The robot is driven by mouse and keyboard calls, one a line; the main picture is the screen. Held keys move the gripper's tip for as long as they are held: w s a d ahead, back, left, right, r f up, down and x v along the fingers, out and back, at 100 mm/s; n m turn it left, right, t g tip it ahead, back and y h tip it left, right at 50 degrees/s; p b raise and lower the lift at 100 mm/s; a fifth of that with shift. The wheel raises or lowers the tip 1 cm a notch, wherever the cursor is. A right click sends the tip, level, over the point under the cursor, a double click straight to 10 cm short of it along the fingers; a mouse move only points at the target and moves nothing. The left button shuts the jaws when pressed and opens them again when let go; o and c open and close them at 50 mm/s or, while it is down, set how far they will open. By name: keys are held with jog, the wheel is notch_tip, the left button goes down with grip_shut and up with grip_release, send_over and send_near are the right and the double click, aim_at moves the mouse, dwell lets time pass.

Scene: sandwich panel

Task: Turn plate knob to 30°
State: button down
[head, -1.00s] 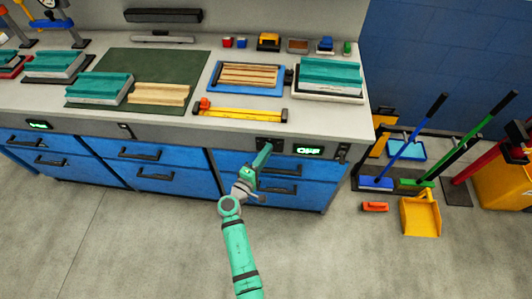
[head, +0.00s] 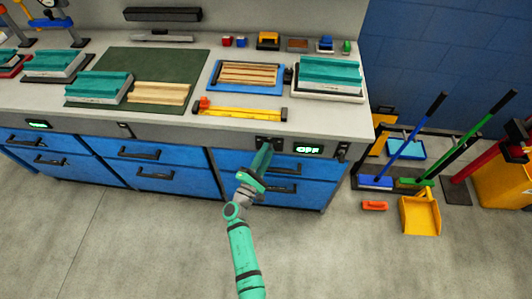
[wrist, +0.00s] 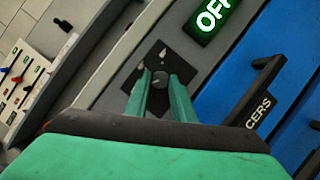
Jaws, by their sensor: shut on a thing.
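The knob (wrist: 160,79) is a small dark round cap with a light pointer mark, on a black square plate (wrist: 137,73) with pale marks in the wrist view. My gripper (wrist: 161,84) has its two green fingers shut on the knob, one on each side. In the head view my gripper (head: 266,149) reaches up to the black plate (head: 268,140) on the bench's front panel, and its fingers hide the knob there. A green display (head: 308,149) right of the plate reads OFF; it also shows in the wrist view (wrist: 214,16). The exact knob angle is hard to read.
Blue drawers (head: 230,164) with black handles lie just below the panel. A yellow clamp-like tool (head: 240,111) and a blue tray of wooden strips (head: 247,76) sit on the worktop above. Brooms and a yellow dustpan (head: 421,214) stand at the right.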

dwell(0.3)
jog(key=c, duration=1.5)
grip_release()
jog(key=v, duration=1)
jog(key=shift+s+a+f, duration=0.1)
jog(key=shift+s+a, duration=0.05)
jog(key=shift+s, duration=0.2)
